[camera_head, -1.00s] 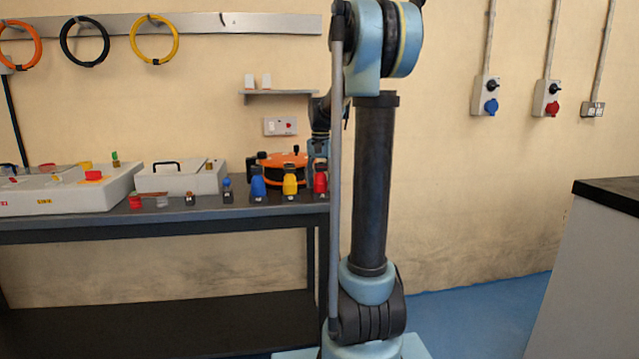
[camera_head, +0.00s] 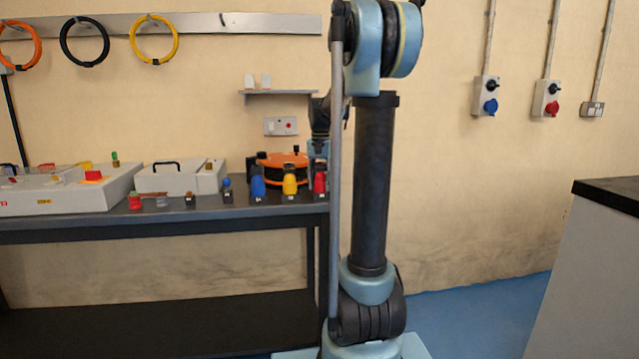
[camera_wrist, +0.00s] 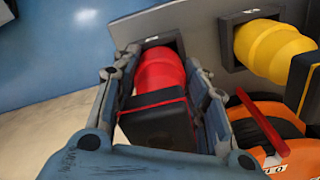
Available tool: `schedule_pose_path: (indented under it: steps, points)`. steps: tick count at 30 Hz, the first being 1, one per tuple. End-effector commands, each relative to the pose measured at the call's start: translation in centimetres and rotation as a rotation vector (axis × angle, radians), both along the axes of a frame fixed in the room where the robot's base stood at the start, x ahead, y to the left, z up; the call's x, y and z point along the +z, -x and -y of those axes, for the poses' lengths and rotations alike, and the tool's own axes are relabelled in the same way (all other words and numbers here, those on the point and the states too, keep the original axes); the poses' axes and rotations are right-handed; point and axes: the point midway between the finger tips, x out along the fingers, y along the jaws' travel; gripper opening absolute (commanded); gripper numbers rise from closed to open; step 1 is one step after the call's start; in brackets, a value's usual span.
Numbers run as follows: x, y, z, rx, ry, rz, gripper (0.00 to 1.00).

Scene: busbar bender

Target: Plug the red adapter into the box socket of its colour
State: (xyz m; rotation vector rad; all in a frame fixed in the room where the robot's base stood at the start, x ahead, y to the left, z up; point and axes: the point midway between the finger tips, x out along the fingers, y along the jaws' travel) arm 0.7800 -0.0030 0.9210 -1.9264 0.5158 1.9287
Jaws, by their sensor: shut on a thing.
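The red adapter (camera_wrist: 162,85) has a red front and a black rear body. It also shows in the head view (camera_head: 320,182) at the bench's right end. My gripper (camera_wrist: 165,95) is shut on it, with one finger on each side. In the wrist view the red end is at a square opening in a grey plate; I cannot tell how deep it sits. In the head view my gripper (camera_head: 318,148) is just above the red adapter, partly hidden by my arm. A wall box with a red socket (camera_head: 553,108) is at the right.
The yellow adapter (camera_wrist: 270,48) sits close beside the red one, with the blue adapter (camera_head: 258,187) further left. An orange cable reel (camera_head: 280,162) stands behind. A wall box with a blue socket (camera_head: 490,106) hangs left of the red one. A dark-topped counter (camera_head: 610,194) stands at right.

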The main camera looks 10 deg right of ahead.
Motion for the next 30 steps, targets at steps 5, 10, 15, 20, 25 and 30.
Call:
schedule_pose_path:
  steps: [5, 10, 15, 20, 25, 30]
  points:
    - [0.3, 0.0, 0.0, 0.0, 0.0, 0.0, 0.12]
    - [0.7, 0.0, 0.0, 0.0, 0.0, 0.0, 0.12]
    - [1.1, 0.0, 0.0, 0.0, 0.0, 0.0, 0.12]
    - [1.5, 0.0, 0.0, 0.0, 0.0, 0.0, 0.12]
    - [2.0, 0.0, 0.0, 0.0, 0.0, 0.0, 0.12]
    - [2.3, 0.0, 0.0, 0.0, 0.0, 0.0, 0.12]
